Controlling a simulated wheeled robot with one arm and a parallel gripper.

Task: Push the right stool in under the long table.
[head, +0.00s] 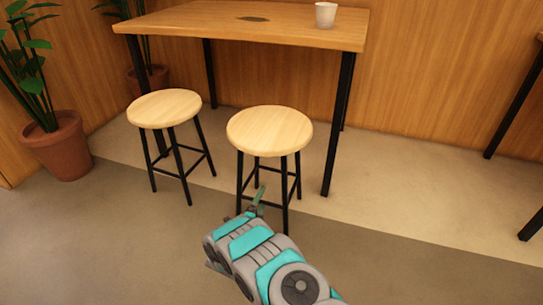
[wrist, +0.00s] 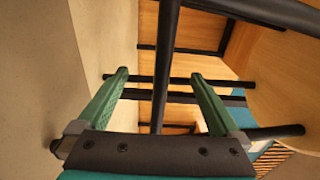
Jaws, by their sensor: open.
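The right stool (head: 269,131) has a round pale wood seat and black legs. It stands in front of the long table (head: 250,27), its seat just outside the front edge. My gripper (head: 259,195) is low at the front of this stool, near its legs. In the wrist view my gripper (wrist: 160,80) is open, with two green fingers spread apart. A black stool leg (wrist: 164,60) shows beyond and between the fingers; I cannot tell whether they touch it. My arm hides part of the stool's lower front.
The left stool (head: 164,108) stands close beside the right one. A white cup (head: 325,15) stands on the table. A table leg (head: 338,125) is right of the right stool. A potted plant (head: 57,145) is at the left.

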